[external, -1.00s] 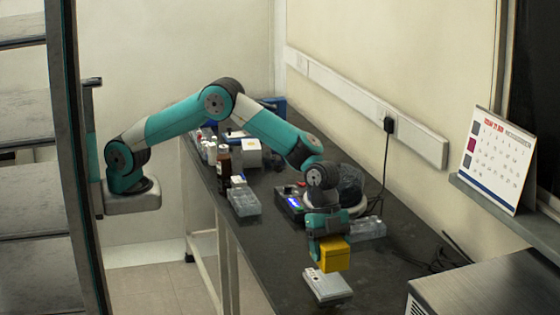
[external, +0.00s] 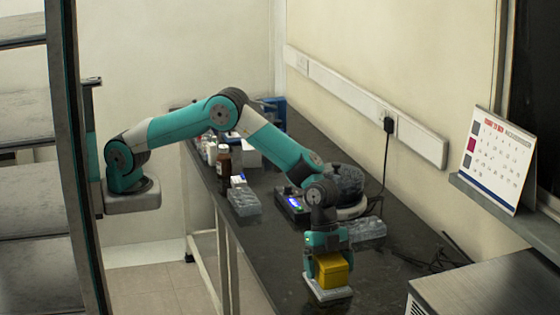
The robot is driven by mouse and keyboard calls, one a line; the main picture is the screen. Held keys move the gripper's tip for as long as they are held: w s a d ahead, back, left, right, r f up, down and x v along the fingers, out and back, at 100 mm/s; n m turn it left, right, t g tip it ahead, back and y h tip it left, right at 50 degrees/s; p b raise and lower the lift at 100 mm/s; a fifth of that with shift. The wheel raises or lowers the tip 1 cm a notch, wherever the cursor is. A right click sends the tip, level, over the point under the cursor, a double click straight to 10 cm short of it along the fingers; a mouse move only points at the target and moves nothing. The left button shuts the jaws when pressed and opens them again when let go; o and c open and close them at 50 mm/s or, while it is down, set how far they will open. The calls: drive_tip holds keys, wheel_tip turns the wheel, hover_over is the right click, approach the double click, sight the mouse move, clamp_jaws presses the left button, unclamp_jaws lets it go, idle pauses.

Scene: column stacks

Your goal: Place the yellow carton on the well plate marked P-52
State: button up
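The yellow carton (external: 333,270) is in my gripper (external: 328,262), at the near part of the dark bench. It is right over a pale well plate (external: 327,293) and looks to be on it or just above it; I cannot tell if they touch. The carton and gripper hide much of the plate's top. No mark such as P-52 is readable on the plate from here. My gripper seems shut on the carton, with its fingers partly hidden.
A clear plate stack (external: 368,229) stands behind the gripper, and another clear rack (external: 244,201) is farther left. A device with a lit display (external: 293,203), a brown bottle (external: 223,163) and cables (external: 435,262) are on the bench (external: 275,240). A grey metal box (external: 480,285) is at the right.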

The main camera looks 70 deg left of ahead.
drive_tip(key=shift+r, duration=0.1)
drive_tip(key=v, duration=1.2)
drive_tip(key=shift+r+b, duration=0.1)
drive_tip(key=shift+b, duration=0.25)
drive_tip(key=shift+w+a+r, duration=0.1)
drive_tip(key=shift+a, duration=0.1)
drive_tip(key=s+a+r+n+t+y, duration=0.15)
drive_tip(key=a+n, duration=0.25)
drive_tip(key=a, duration=0.7)
drive_tip(key=a+r+n+y, duration=0.1)
drive_tip(key=a+r+n, duration=0.25)
drive_tip(key=a, duration=0.75)
drive_tip(key=a+r+n+t+y, duration=0.15)
drive_tip(key=a+n, duration=0.35)
drive_tip(key=a, duration=0.6)
drive_tip(key=s+a+n+g+y, duration=0.1)
drive_tip(key=s+a+n+y, duration=0.1)
drive_tip(key=s+a+n, duration=0.4)
drive_tip(key=s+a+r+n+g+y, duration=0.1)
drive_tip(key=s+a+n, duration=0.5)
drive_tip(key=s+a, duration=0.8)
drive_tip(key=s+g+y, duration=0.1)
drive_tip(key=s, duration=0.3)
drive_tip(key=shift+s+a+r+n+y, duration=0.15)
drive_tip(key=shift+s+r+n+y, duration=0.2)
drive_tip(key=shift+s+y, duration=0.05)
